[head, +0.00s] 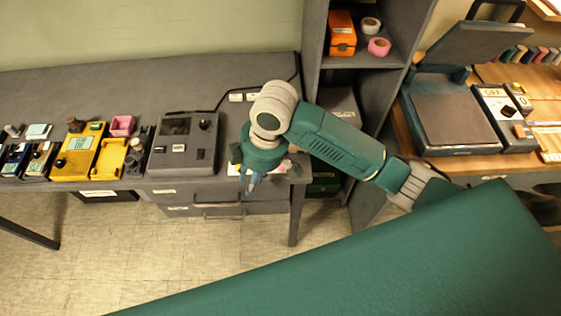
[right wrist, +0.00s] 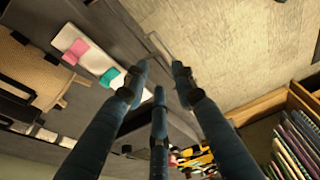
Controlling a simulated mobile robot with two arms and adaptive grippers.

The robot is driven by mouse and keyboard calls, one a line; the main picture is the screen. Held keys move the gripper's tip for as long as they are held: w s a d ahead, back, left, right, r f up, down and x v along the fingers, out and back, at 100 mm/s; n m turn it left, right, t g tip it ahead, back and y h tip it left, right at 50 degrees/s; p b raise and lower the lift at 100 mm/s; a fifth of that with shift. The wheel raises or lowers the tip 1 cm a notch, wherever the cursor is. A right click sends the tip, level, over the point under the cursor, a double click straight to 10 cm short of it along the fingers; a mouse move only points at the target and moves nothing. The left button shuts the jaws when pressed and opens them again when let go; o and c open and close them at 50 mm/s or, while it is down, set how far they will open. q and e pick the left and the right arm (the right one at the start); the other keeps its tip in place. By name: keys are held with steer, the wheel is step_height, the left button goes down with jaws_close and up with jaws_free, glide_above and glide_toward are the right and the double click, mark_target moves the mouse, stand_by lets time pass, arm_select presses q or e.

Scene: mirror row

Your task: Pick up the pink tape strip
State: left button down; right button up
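The pink tape strip (right wrist: 77,50) lies on a white card (right wrist: 92,58) beside a teal strip (right wrist: 110,77), in the right wrist view. My right gripper (right wrist: 158,76) has three dark blue fingers, spread apart with nothing between them. The pink strip is left of the fingertips in that view, apart from them; the teal strip is nearer the left finger. In the head view my right gripper (head: 254,178) points down over the right end of the grey desk (head: 80,85) and mostly hides the card. My left gripper is not in view.
A grey device (head: 184,143), yellow boxes (head: 78,152) and a pink tray (head: 122,125) stand left of the gripper on the desk. A shelf to the right holds an orange box (head: 342,33) and a pink roll (head: 379,47). The desk's front edge is close.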

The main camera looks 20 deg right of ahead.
steer(key=w+d+r+n+g+h, duration=0.1)
steer(key=w+d+r+h, duration=0.2)
steer(key=w+d+r, duration=0.45)
steer(key=f, duration=0.6)
steer(key=shift+s+d+p, duration=0.35)
steer(key=shift+p, duration=0.05)
steer(key=f, duration=0.2)
steer(key=d+f+p, duration=0.1)
steer(key=f, duration=0.1)
steer(key=shift+f, duration=0.65)
jaws_close()
